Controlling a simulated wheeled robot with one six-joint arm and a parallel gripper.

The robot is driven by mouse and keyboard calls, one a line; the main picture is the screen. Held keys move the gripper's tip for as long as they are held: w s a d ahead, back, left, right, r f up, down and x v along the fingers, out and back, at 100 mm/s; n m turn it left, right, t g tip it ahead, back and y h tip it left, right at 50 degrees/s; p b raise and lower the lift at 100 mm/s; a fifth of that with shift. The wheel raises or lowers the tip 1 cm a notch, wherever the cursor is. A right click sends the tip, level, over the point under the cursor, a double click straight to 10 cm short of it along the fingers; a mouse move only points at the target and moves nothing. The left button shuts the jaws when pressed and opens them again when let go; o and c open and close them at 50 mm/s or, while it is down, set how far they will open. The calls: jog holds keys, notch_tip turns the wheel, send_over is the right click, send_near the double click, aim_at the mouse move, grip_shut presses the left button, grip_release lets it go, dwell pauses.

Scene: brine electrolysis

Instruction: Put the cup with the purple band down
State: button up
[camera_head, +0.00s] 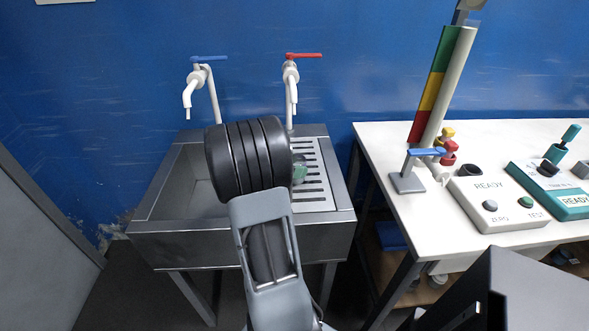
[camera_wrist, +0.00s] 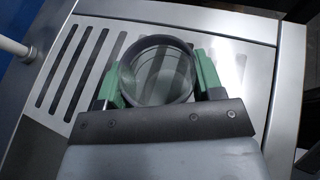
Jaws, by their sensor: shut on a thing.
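My gripper (camera_wrist: 160,85) is shut on a clear round cup (camera_wrist: 158,70) with a dark rim, seen from above in the wrist view. Its green finger pads press on the two sides of the cup. The cup is over the slotted drainboard (camera_wrist: 85,58); I cannot tell whether it touches it. I cannot make out a purple band on it from here. In the head view my black arm hides most of the gripper and cup, with only a bit of green showing beside the drainboard (camera_head: 318,180).
A steel sink (camera_head: 170,205) has a blue-handled tap (camera_head: 209,58) and a red-handled tap (camera_head: 303,55) behind it. To the right, a white table (camera_head: 385,140) carries a READY box (camera_head: 500,210), a teal device (camera_head: 560,195) and a tall coloured column (camera_head: 435,85). The drainboard's slots beside the cup are clear.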

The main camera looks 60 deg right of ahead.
jog(key=shift+f, duration=0.35)
jog(key=shift+f, duration=0.15)
jog(key=o, duration=1)
jog(key=shift+r, duration=0.3)
jog(key=v, duration=1.2)
jog(key=s+a+f+m+t+y, duration=0.1)
jog(key=a+m+t+y, duration=0.2)
jog(key=a, duration=0.7)
jog(key=s+a+f+m+t+y, duration=0.1)
jog(key=a+m+t+y, duration=0.2)
jog(key=a, duration=0.6)
jog(key=s+a+m+t+y, duration=0.1)
jog(key=a+m+t+y, duration=0.3)
jog(key=a, duration=0.6)
jog(key=shift+a+f+m+y+p, duration=0.3)
jog(key=shift+f+m+y+p, duration=0.1)
jog(key=shift+m+y, duration=0.4)
